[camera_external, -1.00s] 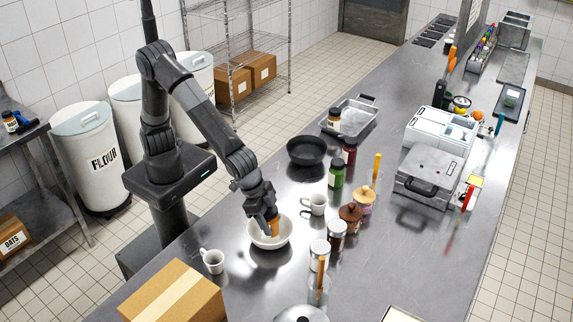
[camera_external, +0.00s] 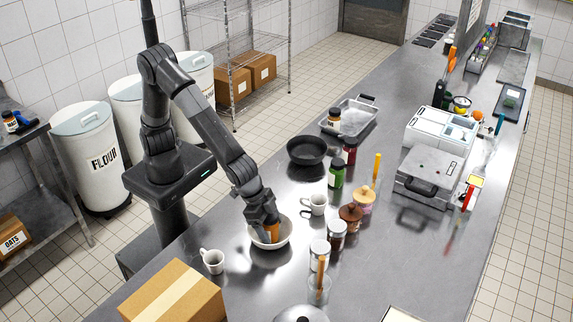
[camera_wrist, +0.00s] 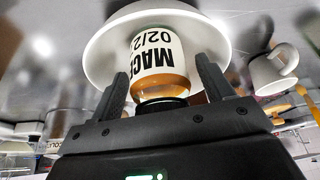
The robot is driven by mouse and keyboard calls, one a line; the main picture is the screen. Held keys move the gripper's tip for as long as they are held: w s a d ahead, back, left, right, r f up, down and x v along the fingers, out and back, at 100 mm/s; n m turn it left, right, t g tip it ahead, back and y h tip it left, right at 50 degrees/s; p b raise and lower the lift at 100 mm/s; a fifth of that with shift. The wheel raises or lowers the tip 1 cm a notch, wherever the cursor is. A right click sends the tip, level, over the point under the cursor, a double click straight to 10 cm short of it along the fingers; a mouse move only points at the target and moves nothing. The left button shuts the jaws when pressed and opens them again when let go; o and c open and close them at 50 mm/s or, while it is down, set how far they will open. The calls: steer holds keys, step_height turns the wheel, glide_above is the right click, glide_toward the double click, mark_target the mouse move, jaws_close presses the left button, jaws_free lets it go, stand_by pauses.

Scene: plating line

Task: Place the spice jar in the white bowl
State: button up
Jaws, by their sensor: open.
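The white bowl (camera_external: 284,240) stands on the steel counter below my gripper; its rim and inside also show in the wrist view (camera_wrist: 105,60). The spice jar (camera_wrist: 160,70), orange-brown with a white label and a dark lid, is in the bowl, with its lid end toward my gripper. In the external view the jar (camera_external: 271,232) is partly hidden by my gripper. My gripper (camera_wrist: 163,85) is open, with one finger on each side of the jar and gaps visible between them and the jar.
A white mug (camera_external: 213,261) stands left of the bowl and another mug (camera_external: 315,204) right of it. Several jars, including a dark-filled one (camera_external: 337,235), stand further right. A cardboard box (camera_external: 175,295) is at the front left. A black pan (camera_external: 307,150) lies behind.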

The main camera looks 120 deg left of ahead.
steer(key=v, duration=1.2)
steer(key=s+a+r+m+h, duration=0.1)
steer(key=s+a+r, duration=0.25)
steer(key=s, duration=0.45)
steer(key=s+a+r, duration=0.3)
steer(key=s+a, duration=0.2)
steer(key=s, duration=0.4)
steer(key=s+a+f+m+t, duration=0.1)
steer(key=s+a, duration=0.1)
steer(key=s, duration=1.2)
steer(key=shift+s+f+m, duration=0.15)
steer(key=shift+f+m, duration=0.15)
steer(key=shift+f, duration=0.1)
